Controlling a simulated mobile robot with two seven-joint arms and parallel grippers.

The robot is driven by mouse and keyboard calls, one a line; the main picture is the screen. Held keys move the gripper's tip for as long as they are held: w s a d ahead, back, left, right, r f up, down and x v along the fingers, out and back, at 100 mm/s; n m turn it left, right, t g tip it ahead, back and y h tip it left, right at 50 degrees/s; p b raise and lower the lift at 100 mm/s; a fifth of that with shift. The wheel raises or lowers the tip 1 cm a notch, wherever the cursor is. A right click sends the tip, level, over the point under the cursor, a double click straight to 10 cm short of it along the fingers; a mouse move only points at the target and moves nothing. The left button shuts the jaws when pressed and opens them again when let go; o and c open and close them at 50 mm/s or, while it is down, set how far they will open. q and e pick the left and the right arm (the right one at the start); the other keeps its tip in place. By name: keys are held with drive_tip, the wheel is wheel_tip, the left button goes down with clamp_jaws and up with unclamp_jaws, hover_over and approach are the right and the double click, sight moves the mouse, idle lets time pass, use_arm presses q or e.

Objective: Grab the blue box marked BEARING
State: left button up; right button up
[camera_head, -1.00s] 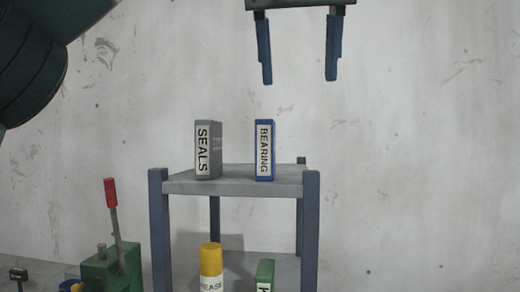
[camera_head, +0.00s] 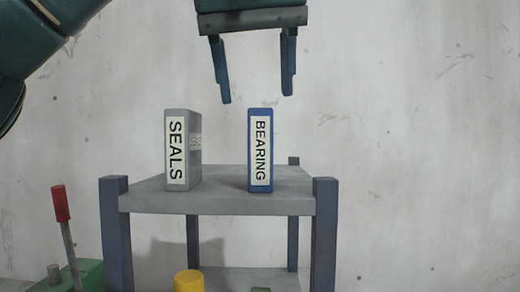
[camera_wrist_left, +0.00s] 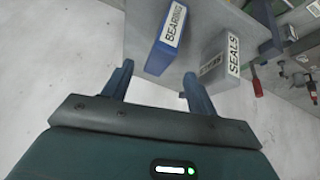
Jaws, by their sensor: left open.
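The blue box marked BEARING (camera_head: 260,150) stands upright on the top shelf of a grey rack, with its white label facing me. My left gripper (camera_head: 257,98) is open and empty, fingers pointing down, above the box in the head view. In the left wrist view the blue box (camera_wrist_left: 160,58) lies beyond the fingertips of the left gripper (camera_wrist_left: 155,80), apart from them and roughly between them. My right gripper is not in view.
A grey box marked SEALS (camera_head: 182,150) stands left of the blue box with a gap between. The rack's top shelf (camera_head: 215,203) has corner posts. Below are a yellow-topped container (camera_head: 188,280) and a red-handled lever (camera_head: 61,204) at left.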

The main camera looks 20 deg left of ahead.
sight(260, 130)
use_arm(q)
drive_tip(key=shift+s+f+x, duration=0.1)
drive_tip(key=shift+s+x, duration=0.05)
drive_tip(key=shift+x, duration=1)
drive_tip(key=shift+s+f+x, duration=0.1)
drive_tip(key=shift+s+x, duration=0.05)
drive_tip(key=shift+x, duration=1)
drive_tip(key=shift+s+f+x, duration=0.1)
drive_tip(key=shift+s+x, duration=0.05)
drive_tip(key=shift+x, duration=1)
drive_tip(key=shift+d, duration=0.2)
clamp_jaws()
